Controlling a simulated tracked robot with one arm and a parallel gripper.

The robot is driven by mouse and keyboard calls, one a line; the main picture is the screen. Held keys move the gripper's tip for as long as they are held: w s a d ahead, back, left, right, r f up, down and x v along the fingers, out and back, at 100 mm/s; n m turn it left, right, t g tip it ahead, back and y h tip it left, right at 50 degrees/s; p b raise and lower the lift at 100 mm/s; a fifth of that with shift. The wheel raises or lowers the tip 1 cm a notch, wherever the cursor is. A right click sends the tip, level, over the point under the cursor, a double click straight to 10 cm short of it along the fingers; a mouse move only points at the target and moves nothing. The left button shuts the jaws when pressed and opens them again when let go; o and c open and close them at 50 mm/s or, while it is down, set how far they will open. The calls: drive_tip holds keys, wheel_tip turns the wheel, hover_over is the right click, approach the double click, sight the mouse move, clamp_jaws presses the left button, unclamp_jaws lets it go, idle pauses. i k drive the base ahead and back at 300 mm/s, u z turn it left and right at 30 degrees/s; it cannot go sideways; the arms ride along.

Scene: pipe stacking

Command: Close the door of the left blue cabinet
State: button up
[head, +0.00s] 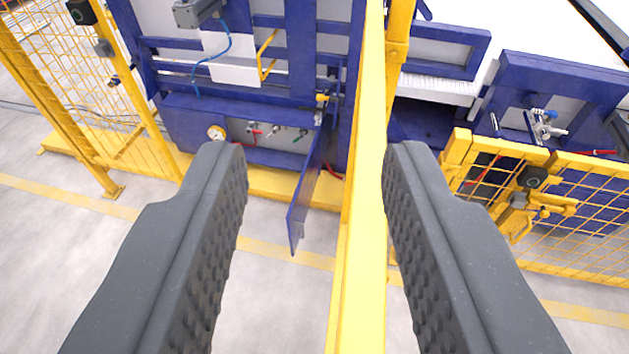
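The left blue cabinet (185,115) is a low, wide box at the upper left, with a gauge and several valves showing inside. Its blue door (304,200) stands open, swung out from the cabinet's right end and seen almost edge-on. My gripper (312,160) is open, with its two dark grey fingers wide apart and nothing between them in its grip. The door and a yellow post appear in the gap between the fingers, farther away. The left finger hides some floor in front of the cabinet.
A tall yellow post (361,240) runs down the middle, just right of the door. Yellow mesh fencing stands at the left (75,75) and a yellow mesh gate (540,195) at the right. Grey floor (270,285) in front of the door is clear.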

sight(296, 218)
drive_tip(key=k, duration=1.15)
drive_tip(key=u, duration=0.9)
drive_tip(key=i, duration=2.15)
drive_tip(key=z, duration=0.8)
